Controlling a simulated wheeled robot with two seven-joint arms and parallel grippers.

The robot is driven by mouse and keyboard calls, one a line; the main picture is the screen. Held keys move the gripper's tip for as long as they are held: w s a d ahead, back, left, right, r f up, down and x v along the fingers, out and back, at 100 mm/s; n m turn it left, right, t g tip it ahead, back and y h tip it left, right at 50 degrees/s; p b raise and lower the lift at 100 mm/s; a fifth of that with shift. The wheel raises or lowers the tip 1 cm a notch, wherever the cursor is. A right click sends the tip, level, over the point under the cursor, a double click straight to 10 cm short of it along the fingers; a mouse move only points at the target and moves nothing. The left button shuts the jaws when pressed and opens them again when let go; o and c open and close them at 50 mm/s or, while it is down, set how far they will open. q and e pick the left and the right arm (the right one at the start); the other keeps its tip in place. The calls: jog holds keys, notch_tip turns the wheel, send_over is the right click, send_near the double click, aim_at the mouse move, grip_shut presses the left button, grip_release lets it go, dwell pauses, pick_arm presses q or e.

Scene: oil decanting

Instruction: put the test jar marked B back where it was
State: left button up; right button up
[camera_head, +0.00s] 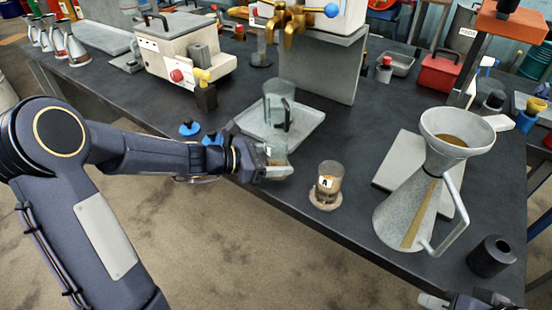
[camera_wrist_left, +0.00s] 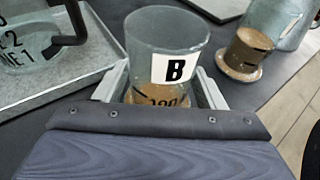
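The test jar marked B (camera_wrist_left: 175,65) is a clear cup with a white label and some amber oil at its bottom. It stands upright between the fingers of my left gripper (camera_wrist_left: 160,92), which are closed against its sides. In the head view jar B (camera_head: 275,165) is at the table's front edge, partly hidden by my left gripper (camera_head: 262,170). I cannot tell whether its base touches anything. The jar marked A (camera_head: 328,180) stands upright on a round cork coaster (camera_head: 326,203) to the right. My right gripper (camera_head: 440,300) shows only partly at the bottom edge.
A clear handled jug (camera_head: 278,105) stands on a grey tray (camera_head: 308,124) behind jar B. A grey conical can (camera_head: 405,215) with a funnel (camera_head: 458,128) stands right. Two blue knobs (camera_head: 190,128) are left. A black cup (camera_head: 491,256) is at front right. Table around jar A is clear.

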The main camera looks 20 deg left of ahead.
pick_arm(q)
jog(key=shift+o, duration=0.5)
jog(key=shift+r, duration=0.1)
jog(key=shift+r+p, duration=0.2)
jog(key=shift+p, duration=0.1)
jog(key=v, duration=1.1)
jog(key=s+d+r+m+g+y, duration=0.2)
jog(key=s+d+m+g, duration=0.25)
jog(key=s+m, duration=0.6)
jog(key=s+a+f+m+t+y, duration=0.1)
jog(key=s+f+m+y, duration=0.2)
jog(key=s+m+y, duration=0.3)
jog(key=shift+s+a+m+t, duration=0.35)
jog(key=shift+s+m, duration=2.35)
jog(key=shift+m, duration=0.75)
